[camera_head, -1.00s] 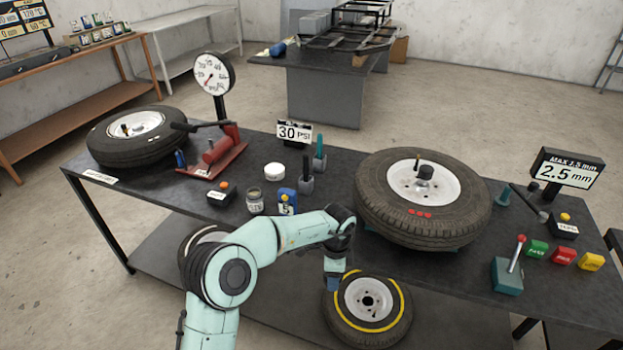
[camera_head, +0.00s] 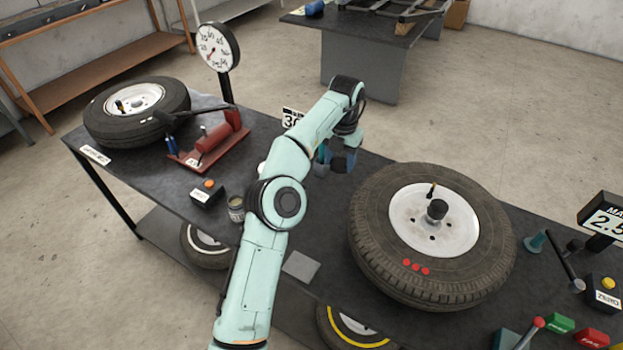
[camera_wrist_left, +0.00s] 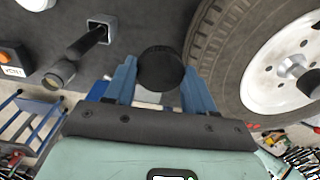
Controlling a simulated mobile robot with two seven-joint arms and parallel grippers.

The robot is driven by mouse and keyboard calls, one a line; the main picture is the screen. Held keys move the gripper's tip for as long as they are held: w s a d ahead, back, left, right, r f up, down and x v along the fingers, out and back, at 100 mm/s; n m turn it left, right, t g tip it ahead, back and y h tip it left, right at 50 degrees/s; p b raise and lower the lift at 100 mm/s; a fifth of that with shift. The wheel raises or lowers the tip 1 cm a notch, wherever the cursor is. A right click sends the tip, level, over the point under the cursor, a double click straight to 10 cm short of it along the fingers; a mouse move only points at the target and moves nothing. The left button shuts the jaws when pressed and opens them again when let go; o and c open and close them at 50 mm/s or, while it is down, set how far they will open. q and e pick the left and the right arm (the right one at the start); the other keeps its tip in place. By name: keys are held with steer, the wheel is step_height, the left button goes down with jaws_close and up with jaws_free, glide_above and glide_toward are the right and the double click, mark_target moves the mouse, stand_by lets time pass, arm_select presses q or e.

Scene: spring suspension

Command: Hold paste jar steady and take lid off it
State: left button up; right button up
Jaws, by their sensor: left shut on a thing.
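A small jar (camera_head: 237,208) with a pale label stands on the bench, just left of my left arm; its top is too small to tell whether a lid is on it. A sliver of a white thing (camera_head: 262,168) shows past the arm, mostly hidden. My left gripper (camera_head: 338,158) is over the bench's far side, away from the jar. It is shut on a dark round-topped thing (camera_wrist_left: 160,68), which sits between the blue fingers in the left wrist view. My right gripper is not in view.
A large tyre (camera_head: 375,235) lies close to the right of my left arm. A red pump (camera_head: 215,140), a boxed button (camera_head: 207,193) and another tyre (camera_head: 92,120) are to the left. A flat grey pad (camera_head: 300,266) lies near the front edge.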

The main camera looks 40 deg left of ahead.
mark_target(334, 212)
arm_select(q)
steer(key=shift+a+f, duration=0.1)
steer(key=shift+f, duration=0.2)
steer(key=f, duration=1.9)
steer(key=shift+s, duration=0.2)
steer(key=shift+f, duration=0.2)
steer(key=o, duration=1.2)
steer(key=shift+c, duration=0.2)
step_height(334, 212, up, 12)
steer(key=shift+r, duration=0.15)
